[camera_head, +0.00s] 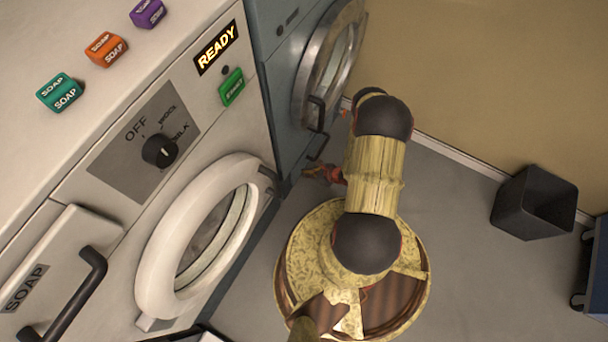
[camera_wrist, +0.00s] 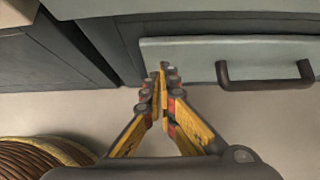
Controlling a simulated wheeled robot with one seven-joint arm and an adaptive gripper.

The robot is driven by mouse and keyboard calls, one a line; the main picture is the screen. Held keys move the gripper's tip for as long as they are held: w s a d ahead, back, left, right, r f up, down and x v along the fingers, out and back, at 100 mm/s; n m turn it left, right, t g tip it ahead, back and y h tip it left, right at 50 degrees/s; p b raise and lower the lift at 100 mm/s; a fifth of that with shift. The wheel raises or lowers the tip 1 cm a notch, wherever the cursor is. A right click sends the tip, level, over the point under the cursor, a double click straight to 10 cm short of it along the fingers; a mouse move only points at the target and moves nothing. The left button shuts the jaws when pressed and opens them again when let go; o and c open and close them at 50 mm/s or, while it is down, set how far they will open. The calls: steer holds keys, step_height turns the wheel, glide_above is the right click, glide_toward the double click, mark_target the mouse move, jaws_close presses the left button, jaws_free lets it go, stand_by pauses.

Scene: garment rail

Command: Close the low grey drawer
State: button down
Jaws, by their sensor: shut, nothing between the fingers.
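The low grey drawer (camera_wrist: 195,62) shows in the wrist view as a pale grey front with a dark bar handle (camera_wrist: 265,83) on its right part. Its front appears to stand out from the dark base behind it; how far is hard to tell. My gripper (camera_wrist: 163,72) is shut and empty, its tips over the left part of the drawer front, left of the handle. Whether they touch it I cannot tell. In the head view my gripper (camera_head: 326,173) is small beside the base of the blue-grey machine (camera_head: 283,90), and the drawer is mostly hidden there.
A white washer (camera_head: 120,190) with a round door (camera_head: 158,250) stands at left. Its soap drawer (camera_head: 62,262) has a dark handle. Soap boxes (camera_head: 106,48) lie on top. A dark bin (camera_head: 533,203) stands by the wall at right. Grey floor (camera_head: 465,240) is clear between.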

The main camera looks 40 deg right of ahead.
steer(key=p+v, duration=0.4)
steer(key=v, duration=0.7)
steer(key=shift+s+f, duration=0.2)
steer(key=shift+f, duration=0.1)
